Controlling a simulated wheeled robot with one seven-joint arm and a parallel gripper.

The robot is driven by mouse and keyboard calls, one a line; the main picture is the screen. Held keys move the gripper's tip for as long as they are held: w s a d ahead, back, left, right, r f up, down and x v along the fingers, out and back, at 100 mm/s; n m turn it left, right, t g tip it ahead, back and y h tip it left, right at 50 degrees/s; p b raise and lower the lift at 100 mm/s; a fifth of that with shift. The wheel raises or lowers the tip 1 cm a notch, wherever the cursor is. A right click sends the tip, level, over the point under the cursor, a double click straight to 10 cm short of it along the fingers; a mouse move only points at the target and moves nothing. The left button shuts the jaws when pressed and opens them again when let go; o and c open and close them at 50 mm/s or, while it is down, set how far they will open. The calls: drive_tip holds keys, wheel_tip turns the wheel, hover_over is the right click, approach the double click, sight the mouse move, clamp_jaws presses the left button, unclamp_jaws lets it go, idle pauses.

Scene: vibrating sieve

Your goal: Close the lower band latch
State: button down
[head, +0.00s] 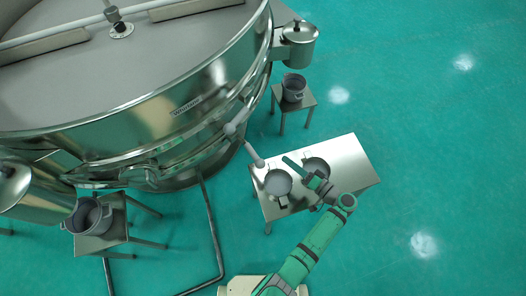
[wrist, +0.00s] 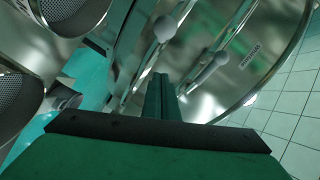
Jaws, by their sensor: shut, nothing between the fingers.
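The lower band latch (head: 254,155) is a pale grey rounded handle, and in the head view it sticks out from the sieve wall toward the table. In the wrist view its rounded end (wrist: 165,28) is above my fingers. The upper band latch (head: 236,124) lies closer to the wall in the head view; it also shows in the wrist view (wrist: 222,58), right of my fingers. My gripper (head: 287,160) is shut and empty, to the right of the lower latch and apart from it in the head view. Its fingers also show in the wrist view (wrist: 160,82), pointing toward the sieve.
The large steel sieve (head: 140,135) fills the left. A steel table (head: 350,165) with two pots stands below my gripper. Smaller stands with pots are beside the sieve's outlets (head: 298,42). A dark floor pipe (head: 213,230) runs at the front. Green floor at right is clear.

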approach(248, 149)
drive_tip(key=w, duration=0.3)
drive_tip(key=shift+w+a+f, duration=0.2)
drive_tip(key=shift+w, duration=0.05)
idle(0.4)
drive_tip(key=shift+a, duration=0.2)
